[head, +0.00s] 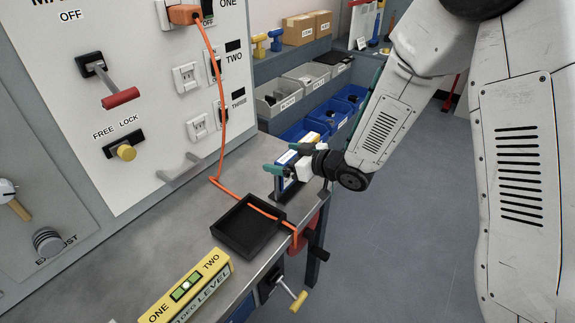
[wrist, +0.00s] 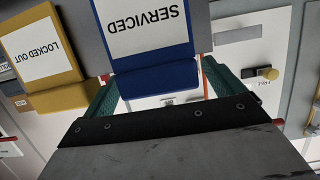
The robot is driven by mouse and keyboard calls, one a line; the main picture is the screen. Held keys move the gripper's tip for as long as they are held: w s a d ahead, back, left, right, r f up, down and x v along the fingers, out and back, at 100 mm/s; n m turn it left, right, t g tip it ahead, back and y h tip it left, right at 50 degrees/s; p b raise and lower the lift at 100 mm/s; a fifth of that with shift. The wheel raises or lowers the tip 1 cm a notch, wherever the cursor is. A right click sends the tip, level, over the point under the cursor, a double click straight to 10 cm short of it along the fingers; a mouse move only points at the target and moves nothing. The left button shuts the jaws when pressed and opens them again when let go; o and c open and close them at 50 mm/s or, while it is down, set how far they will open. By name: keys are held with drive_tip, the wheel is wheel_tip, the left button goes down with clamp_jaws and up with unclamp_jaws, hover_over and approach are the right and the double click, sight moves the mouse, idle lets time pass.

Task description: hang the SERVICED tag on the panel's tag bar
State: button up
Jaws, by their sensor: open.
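The SERVICED tag (wrist: 152,78) is blue with a white label and appears upside down in the wrist view. In the head view the tag (head: 281,184) stands on a small dark holder near the bench's right edge, partly hidden by my gripper. My gripper (head: 288,158) is open, its green fingers on either side of the blue tag; contact cannot be told. The gripper also shows in the wrist view (wrist: 160,92). A yellow LOCKED OUT tag (wrist: 72,98) is beside the blue one. The tag bar (head: 180,168) is a grey bar low on the white panel and looks empty.
A black tray (head: 228,252) and a yellow level (head: 190,288) lie on the bench (head: 165,228). An orange cable (head: 222,120) hangs from the panel (head: 150,95) across the bench and tray. Shelves with bins (head: 310,75) stand behind. The bench before the bar is mostly clear.

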drive_tip(key=shift+w+a+f, duration=0.25)
drive_tip(key=shift+w+a, duration=0.15)
drive_tip(key=shift+a, duration=0.1)
drive_tip(key=c, duration=1)
drive_tip(key=shift+c, duration=0.2)
drive_tip(key=shift+r, duration=0.15)
drive_tip(key=shift+r, duration=0.25)
drive_tip(key=r, duration=0.3)
drive_tip(key=shift+d, duration=0.2)
drive_tip(key=s+d+r, duration=0.1)
drive_tip(key=s+d, duration=0.3)
drive_tip(key=d, duration=1.1)
drive_tip(key=shift+s+r, duration=0.1)
